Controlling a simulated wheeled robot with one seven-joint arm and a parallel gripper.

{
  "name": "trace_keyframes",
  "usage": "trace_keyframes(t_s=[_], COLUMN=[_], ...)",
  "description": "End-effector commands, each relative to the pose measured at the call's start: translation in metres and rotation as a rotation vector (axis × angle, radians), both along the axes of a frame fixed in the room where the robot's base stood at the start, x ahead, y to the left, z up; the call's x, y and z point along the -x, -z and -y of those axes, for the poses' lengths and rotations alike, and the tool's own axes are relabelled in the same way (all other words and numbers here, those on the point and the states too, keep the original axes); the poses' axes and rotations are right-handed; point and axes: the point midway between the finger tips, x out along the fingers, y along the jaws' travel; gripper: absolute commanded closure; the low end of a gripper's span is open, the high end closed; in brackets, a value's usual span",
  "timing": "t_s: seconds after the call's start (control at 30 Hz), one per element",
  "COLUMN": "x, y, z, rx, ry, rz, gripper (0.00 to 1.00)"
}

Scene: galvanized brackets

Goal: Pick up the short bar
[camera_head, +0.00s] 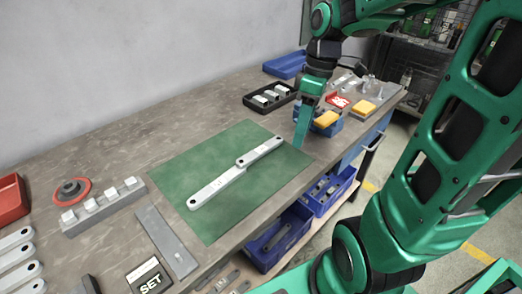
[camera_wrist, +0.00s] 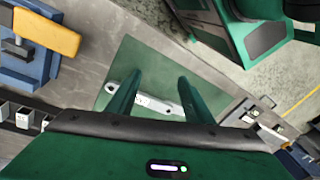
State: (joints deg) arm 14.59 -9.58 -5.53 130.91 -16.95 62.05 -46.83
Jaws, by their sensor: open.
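Two pale grey bars lie end to end, overlapping or touching, on a green mat (camera_head: 222,219). The shorter-looking bar (camera_head: 262,151) is the far right one, with a hole at its outer end. The longer bar (camera_head: 215,188) runs down to the left. My gripper (camera_head: 301,138) hangs just right of the short bar's outer end, near the mat's right edge, and looks empty. In the wrist view my gripper (camera_wrist: 160,80) shows two separated green fingers. A pale bar (camera_wrist: 150,102) shows between and beyond them, partly hidden; I cannot tell which bar.
A yellow-topped blue vise-like fixture (camera_head: 326,121) stands right behind my gripper. A black tray (camera_head: 269,96) with pale blocks is behind. A grey block rail (camera_head: 103,206), a flat plate (camera_head: 166,240) and a SET card (camera_head: 149,277) lie left. Blue bins (camera_head: 278,240) sit below the bench edge.

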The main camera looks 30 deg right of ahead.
Motion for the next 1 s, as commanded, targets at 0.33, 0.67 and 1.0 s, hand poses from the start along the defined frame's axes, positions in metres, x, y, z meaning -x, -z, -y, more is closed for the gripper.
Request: trace_keyframes(t_s=[0.33, 0.67, 1.0], x=[-0.091, -0.102, -0.096], y=[0.007, 0.025, 0.06], z=[-0.053, -0.072, -0.084], rx=[-0.223, -0.285, -0.279], ry=[-0.967, -1.187, -1.182], rz=[0.166, 0.228, 0.227], gripper=[0.53, 0.53, 0.53])
